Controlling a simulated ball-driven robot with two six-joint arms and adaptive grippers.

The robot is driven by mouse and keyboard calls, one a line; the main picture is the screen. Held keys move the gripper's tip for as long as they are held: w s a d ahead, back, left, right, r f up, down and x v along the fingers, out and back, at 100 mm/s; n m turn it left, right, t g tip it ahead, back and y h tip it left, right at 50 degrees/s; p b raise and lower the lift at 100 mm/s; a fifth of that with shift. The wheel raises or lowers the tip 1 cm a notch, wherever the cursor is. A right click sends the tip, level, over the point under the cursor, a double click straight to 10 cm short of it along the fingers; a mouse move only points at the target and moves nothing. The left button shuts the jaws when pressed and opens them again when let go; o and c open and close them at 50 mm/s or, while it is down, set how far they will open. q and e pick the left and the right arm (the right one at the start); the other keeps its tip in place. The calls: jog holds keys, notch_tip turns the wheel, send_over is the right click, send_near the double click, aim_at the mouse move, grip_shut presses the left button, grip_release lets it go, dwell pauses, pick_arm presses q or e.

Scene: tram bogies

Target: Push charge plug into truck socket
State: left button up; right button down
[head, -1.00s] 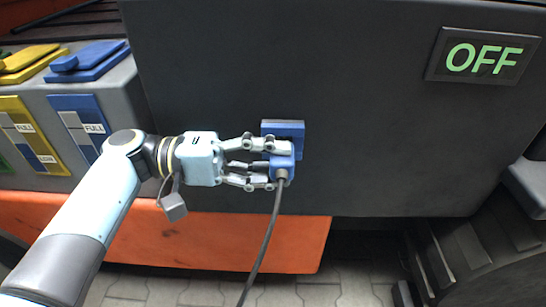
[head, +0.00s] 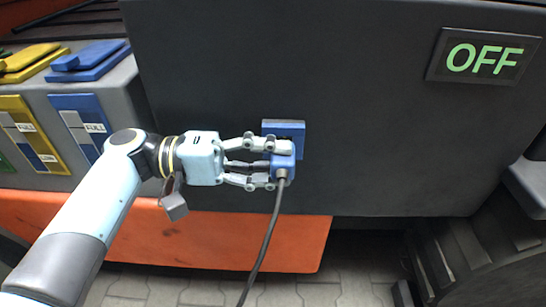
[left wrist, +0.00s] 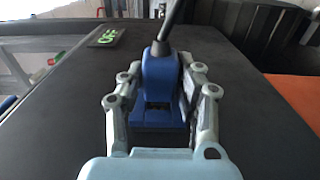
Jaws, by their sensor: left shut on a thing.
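My left gripper (head: 280,162) is shut on the blue charge plug (head: 284,160) in the head view. A dark cable runs down from the plug. The plug is right at the blue truck socket (head: 291,128) on the dark panel; the socket's upper part shows above the fingers and its lower part is hidden. I cannot tell how deep the plug sits. In the left wrist view the plug (left wrist: 160,75) is between the two fingers, with its cable rising at the top. My right gripper is in neither view.
A display (head: 484,55) reading OFF in green is on the dark panel (head: 370,120) at upper right. Tanks with yellow and blue lids and FULL labels (head: 82,128) stand at left. An orange beam (head: 220,243) runs below. Paved floor shows at the bottom.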

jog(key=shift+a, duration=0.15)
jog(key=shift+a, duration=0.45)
pick_arm(q)
jog(key=shift+w, duration=0.15)
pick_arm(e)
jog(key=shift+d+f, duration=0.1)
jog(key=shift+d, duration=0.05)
pick_arm(q)
jog(key=shift+w, duration=0.25)
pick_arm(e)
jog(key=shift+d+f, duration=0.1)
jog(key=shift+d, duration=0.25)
pick_arm(q)
jog(key=o, duration=1.2)
jog(key=shift+c, duration=0.2)
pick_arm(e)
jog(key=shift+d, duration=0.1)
